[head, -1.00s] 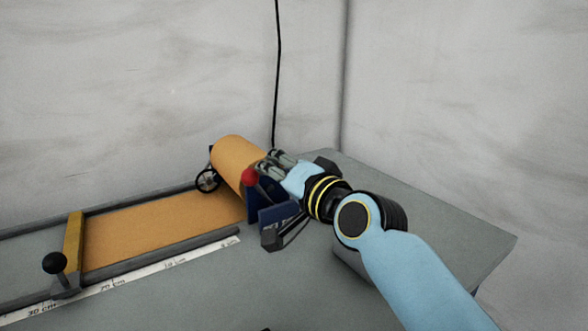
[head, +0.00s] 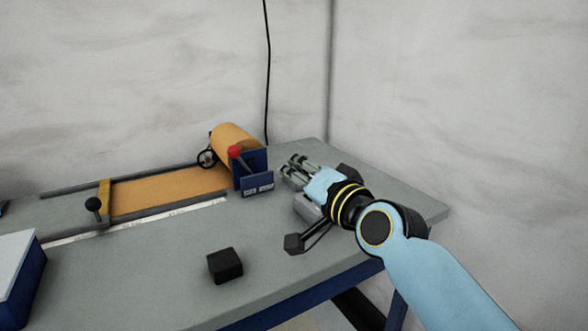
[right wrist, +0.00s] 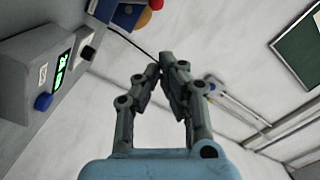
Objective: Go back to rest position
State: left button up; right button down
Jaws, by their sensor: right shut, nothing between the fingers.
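My right gripper (head: 288,170) is in the middle of the head view, over the right part of the table and to the right of the copper foil machine's lever with a red knob (head: 234,152). In the right wrist view its fingers (right wrist: 160,68) come together at the tips, with nothing between them. The copper foil roll (head: 236,138) sits on its holder at the back, and a strip of foil (head: 165,193) runs left from it along the track. The gripper is clear of the lever. My left gripper is not in view.
A black block (head: 225,265) lies on the grey table (head: 170,262). A blue and white box (head: 18,268) stands at the left edge. A black-knobbed handle (head: 93,204) is on the track. The right wrist view shows a device with a green display (right wrist: 60,70).

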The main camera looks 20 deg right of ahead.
jog(key=s+f+n+g, duration=0.7)
jog(key=s+f, duration=0.3)
jog(key=s, duration=0.5)
jog(key=s+d+f+n+g+h, duration=0.1)
jog(key=s+d+f+g+h, duration=0.2)
jog(key=s, duration=0.6)
jog(key=s+d+f+n+g+h, duration=0.1)
jog(key=s+d+n+g, duration=0.2)
jog(key=s, duration=0.6)
notch_tip(320, 180, down, 27)
jog(key=s+d+m+g, duration=0.2)
jog(key=s+d, duration=0.1)
pick_arm(q)
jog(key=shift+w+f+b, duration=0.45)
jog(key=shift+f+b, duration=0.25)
jog(key=shift+b, duration=0.05)
pick_arm(e)
jog(key=s+f+g, duration=0.1)
jog(key=s+f, duration=1.4)
jog(key=s, duration=0.2)
jog(key=shift+s+d+f, duration=0.15)
jog(key=shift+d+f, duration=0.15)
jog(key=shift+g, duration=0.3)
